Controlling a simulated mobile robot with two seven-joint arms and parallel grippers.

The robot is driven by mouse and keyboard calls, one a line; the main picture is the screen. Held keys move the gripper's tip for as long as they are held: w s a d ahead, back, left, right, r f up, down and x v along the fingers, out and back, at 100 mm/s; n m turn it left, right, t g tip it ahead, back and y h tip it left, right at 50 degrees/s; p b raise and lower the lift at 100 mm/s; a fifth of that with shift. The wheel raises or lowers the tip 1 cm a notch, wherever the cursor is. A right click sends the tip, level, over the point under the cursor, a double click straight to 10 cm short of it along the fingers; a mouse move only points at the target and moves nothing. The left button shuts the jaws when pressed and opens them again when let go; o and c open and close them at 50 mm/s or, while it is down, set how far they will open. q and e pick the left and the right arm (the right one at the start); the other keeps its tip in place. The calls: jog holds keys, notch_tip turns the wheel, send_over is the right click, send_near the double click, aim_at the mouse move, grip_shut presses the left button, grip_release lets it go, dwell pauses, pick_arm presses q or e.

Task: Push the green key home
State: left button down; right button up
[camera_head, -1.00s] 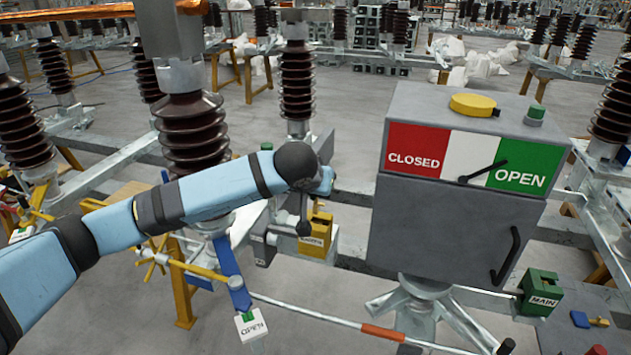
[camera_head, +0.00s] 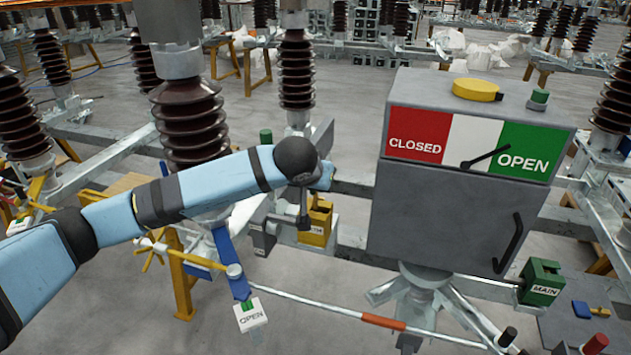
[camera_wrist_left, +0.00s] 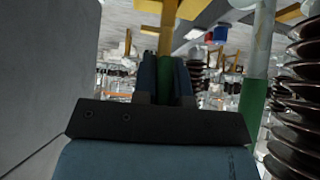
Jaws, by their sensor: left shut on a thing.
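My left gripper (camera_head: 304,222) hangs from the arm's end beside the yellow lock box (camera_head: 318,222), whose label is partly covered. In the left wrist view its dark fingers (camera_wrist_left: 166,80) are shut on the green key (camera_wrist_left: 166,74); its green part shows between them. A yellow shaft (camera_wrist_left: 165,38) runs on beyond the fingers. In the head view the key is hidden by the arm and gripper. I cannot tell how far the key sits in a lock. A green lock box marked MAIN (camera_head: 541,282) stands at the right. My right gripper is not in view.
A grey cabinet (camera_head: 450,225) with a CLOSED/OPEN panel stands right of the gripper; its pointer is near OPEN. A brown ribbed insulator (camera_head: 190,125) stands behind the arm. A blue key (camera_head: 581,310) lies on a grey plate at lower right. A white-and-orange rod (camera_head: 330,308) crosses below.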

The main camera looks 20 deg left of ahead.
pick_arm(q)
jog(key=shift+f+b, duration=1.55)
jog(key=shift+f, duration=0.45)
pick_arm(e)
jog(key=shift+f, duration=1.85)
pick_arm(q)
jog(key=c, duration=1.1)
grip_release()
jog(key=shift+r, duration=0.1)
jog(key=v, duration=1.4)
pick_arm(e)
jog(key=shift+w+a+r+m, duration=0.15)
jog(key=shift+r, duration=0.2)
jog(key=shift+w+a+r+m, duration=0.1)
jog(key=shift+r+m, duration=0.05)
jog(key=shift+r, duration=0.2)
